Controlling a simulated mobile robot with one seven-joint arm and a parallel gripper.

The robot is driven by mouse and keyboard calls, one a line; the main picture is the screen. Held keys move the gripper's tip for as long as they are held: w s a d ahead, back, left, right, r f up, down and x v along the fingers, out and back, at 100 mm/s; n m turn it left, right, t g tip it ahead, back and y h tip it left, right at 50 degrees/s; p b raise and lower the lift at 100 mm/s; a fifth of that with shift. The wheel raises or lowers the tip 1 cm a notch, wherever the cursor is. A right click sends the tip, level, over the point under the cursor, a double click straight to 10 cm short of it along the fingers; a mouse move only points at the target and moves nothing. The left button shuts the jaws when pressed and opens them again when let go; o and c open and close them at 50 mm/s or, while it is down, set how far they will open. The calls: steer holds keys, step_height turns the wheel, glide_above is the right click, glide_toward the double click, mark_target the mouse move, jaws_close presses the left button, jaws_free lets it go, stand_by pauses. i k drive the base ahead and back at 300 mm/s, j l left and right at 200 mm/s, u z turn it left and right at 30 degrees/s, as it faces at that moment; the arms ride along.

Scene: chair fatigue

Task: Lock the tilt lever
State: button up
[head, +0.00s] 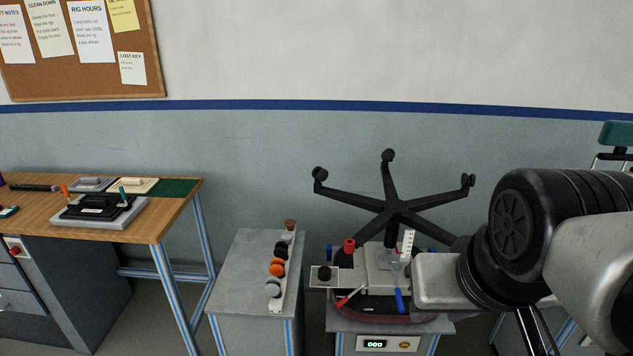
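An upturned chair base with a black five-arm star (390,208) stands on a test rig in the middle. Under it is a pale grey mechanism (378,270). A red lever (350,297) sticks out at its front left, and a blue lever (400,300) points down at its front. I cannot tell from this view which is the tilt lever or whether either is locked. My gripper (413,272) reaches in from the right, beside the mechanism and close to the blue lever. Its fingers are not clearly visible, so contact and opening cannot be told.
A grey stand (245,275) left of the rig carries a row of knobs or casters. A wooden bench (35,208) at left holds a black mechanism (100,207) with orange and teal levers. A lit display (375,343) is on the rig's front. Floor shows between bench and stand.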

mark_target(350, 295)
steer(key=u, duration=0.85)
steer(key=l, duration=0.2)
steer(key=k+l, duration=0.15)
steer(key=l+z, duration=0.2)
steer(key=z, duration=0.2)
steer(key=l+u, duration=0.25)
steer(key=l, duration=0.3)
steer(key=l+u, duration=0.3)
steer(key=l, duration=0.25)
